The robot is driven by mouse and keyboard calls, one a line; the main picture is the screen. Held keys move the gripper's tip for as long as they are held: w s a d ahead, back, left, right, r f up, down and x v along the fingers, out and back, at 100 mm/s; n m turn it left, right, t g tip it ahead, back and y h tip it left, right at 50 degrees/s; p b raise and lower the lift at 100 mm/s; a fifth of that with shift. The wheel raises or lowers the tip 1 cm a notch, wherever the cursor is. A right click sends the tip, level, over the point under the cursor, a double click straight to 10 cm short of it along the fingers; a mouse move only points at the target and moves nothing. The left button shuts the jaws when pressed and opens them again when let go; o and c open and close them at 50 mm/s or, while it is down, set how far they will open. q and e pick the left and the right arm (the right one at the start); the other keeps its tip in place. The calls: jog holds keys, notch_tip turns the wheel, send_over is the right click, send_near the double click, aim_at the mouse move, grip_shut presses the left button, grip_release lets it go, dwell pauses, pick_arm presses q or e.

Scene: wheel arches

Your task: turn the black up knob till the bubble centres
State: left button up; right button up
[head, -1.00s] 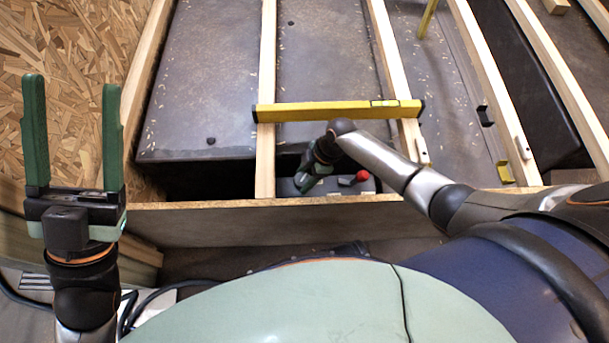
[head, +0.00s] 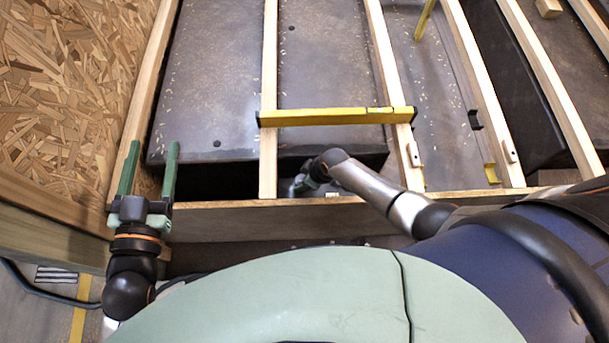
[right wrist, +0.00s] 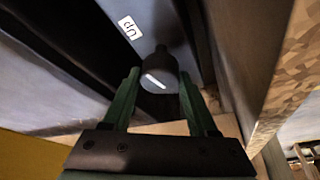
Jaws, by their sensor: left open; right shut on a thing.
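The black knob (right wrist: 158,68) with a white line on its face is in the right wrist view, below a white label (right wrist: 129,28) reading "up", seen upside down. My right gripper (right wrist: 158,82) has its green fingers shut on the knob. In the head view this gripper (head: 300,184) is down in the gap behind the front beam, and the knob cannot be made out. A yellow spirit level (head: 335,117) lies across the wooden battens; its bubble is not readable. My left gripper (head: 148,170) is open and empty at the left corner of the frame.
Pale battens (head: 270,60) run away over dark panels (head: 330,60). A chipboard wall (head: 70,90) stands at the left, close to my left gripper.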

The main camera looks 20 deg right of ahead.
pick_arm(q)
notch_tip(320, 180, down, 7)
jog(key=s+n+g+y+p, duration=0.1)
jog(key=g, duration=0.2)
jog(key=shift+s+f+g, duration=0.2)
jog(key=shift+s+g, duration=0.1)
jog(key=shift+s, duration=0.05)
pick_arm(e)
jog(key=shift+s+m+h, duration=0.1)
jog(key=shift+m+h, duration=0.2)
jog(key=shift+m, duration=0.6)
pick_arm(q)
jog(key=shift+a, duration=0.1)
pick_arm(e)
jog(key=o, duration=1.4)
